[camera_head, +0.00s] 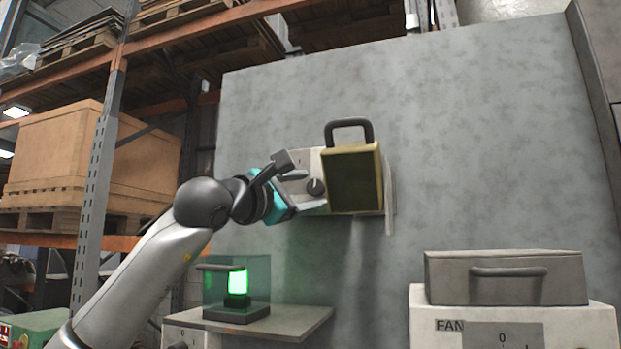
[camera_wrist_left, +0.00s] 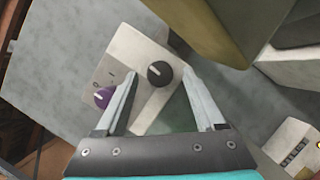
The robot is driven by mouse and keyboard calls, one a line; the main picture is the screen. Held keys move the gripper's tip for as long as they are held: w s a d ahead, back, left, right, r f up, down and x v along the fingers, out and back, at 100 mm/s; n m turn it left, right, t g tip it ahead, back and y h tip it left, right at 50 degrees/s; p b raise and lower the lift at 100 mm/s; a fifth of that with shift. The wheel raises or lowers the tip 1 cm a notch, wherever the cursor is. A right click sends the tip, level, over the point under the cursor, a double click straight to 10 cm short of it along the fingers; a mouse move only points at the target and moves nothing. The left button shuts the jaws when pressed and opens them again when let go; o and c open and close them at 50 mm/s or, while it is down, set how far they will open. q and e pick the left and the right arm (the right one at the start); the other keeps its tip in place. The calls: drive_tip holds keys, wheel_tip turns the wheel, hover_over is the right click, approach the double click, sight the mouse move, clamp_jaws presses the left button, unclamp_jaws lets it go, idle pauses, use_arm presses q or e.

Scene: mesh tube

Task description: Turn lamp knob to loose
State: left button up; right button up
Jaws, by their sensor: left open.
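A dark round knob (camera_head: 316,187) with a light pointer line sits on a pale wall panel (camera_head: 301,160). In the left wrist view the dark knob (camera_wrist_left: 160,74) lies between my finger tips, and a purple knob (camera_wrist_left: 103,97) is on the same panel, outside the left finger. No readable label shows which knob is the lamp's. My left gripper (camera_head: 313,190) is open, its fingers pointing at the panel on either side of the dark knob; contact cannot be told. A green glowing lamp (camera_head: 238,282) stands in a clear box below. My right gripper is out of view.
An olive box with a dark handle (camera_head: 352,180) juts out close to the right of the knob. A shelf (camera_head: 290,322) carries the lamp. A white FAN box (camera_head: 590,325) with a grey handled case (camera_head: 505,288) stands at lower right.

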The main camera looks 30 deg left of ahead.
use_arm(q)
drive_tip(key=shift+w+r, duration=0.1)
drive_tip(key=shift+w, duration=0.35)
clamp_jaws()
idle(0.3)
